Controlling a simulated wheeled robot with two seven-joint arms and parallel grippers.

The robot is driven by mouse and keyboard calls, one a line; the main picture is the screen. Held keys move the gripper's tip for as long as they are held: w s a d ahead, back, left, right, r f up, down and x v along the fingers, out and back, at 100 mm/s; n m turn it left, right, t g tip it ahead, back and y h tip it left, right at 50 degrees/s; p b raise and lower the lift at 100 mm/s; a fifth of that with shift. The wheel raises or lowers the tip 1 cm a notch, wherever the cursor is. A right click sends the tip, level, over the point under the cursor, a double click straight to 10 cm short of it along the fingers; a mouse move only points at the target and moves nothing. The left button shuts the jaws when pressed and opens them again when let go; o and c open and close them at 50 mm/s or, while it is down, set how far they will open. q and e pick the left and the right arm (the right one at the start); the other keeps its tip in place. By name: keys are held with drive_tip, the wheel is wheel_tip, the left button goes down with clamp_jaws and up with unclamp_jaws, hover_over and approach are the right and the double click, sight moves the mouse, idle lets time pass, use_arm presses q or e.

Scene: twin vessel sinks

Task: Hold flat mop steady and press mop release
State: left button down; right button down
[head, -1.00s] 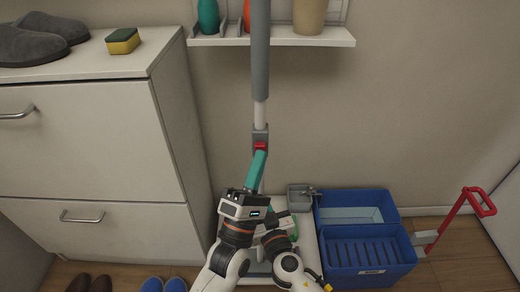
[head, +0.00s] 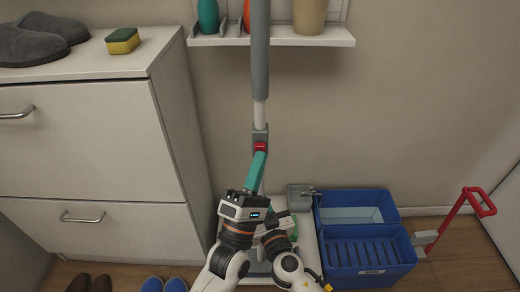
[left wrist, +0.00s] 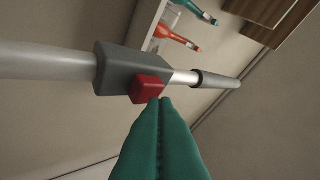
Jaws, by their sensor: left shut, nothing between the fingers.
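The flat mop's pole (head: 260,60) stands upright, with a grey sleeve above and a thinner pale tube below. A grey block with a red button (head: 260,147), the mop release, sits on the pole. My left gripper (head: 261,153) points up, its teal fingers shut and empty, tips just below the red button. In the left wrist view, the fingertips (left wrist: 160,100) overlap or meet the edge of the red button (left wrist: 149,88) on the grey block (left wrist: 115,70); contact is unclear. The lower mop is mostly hidden behind my arms. My right gripper is low behind the left one, its fingers largely hidden.
A blue two-part bucket (head: 365,270) and a red-handled tool (head: 470,205) stand on the floor at right. A white cabinet (head: 90,150) with a sponge (head: 123,41) and slippers is at left. A wall shelf (head: 320,40) holds bottles. Shoes lie below.

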use_arm(q)
drive_tip(key=shift+s, duration=0.5)
drive_tip(key=s, duration=0.5)
idle(0.8)
use_arm(e)
drive_tip(key=c, duration=1.2)
unclamp_jaws()
drive_tip(key=shift+c, duration=0.2)
drive_tip(key=shift+s, duration=0.1)
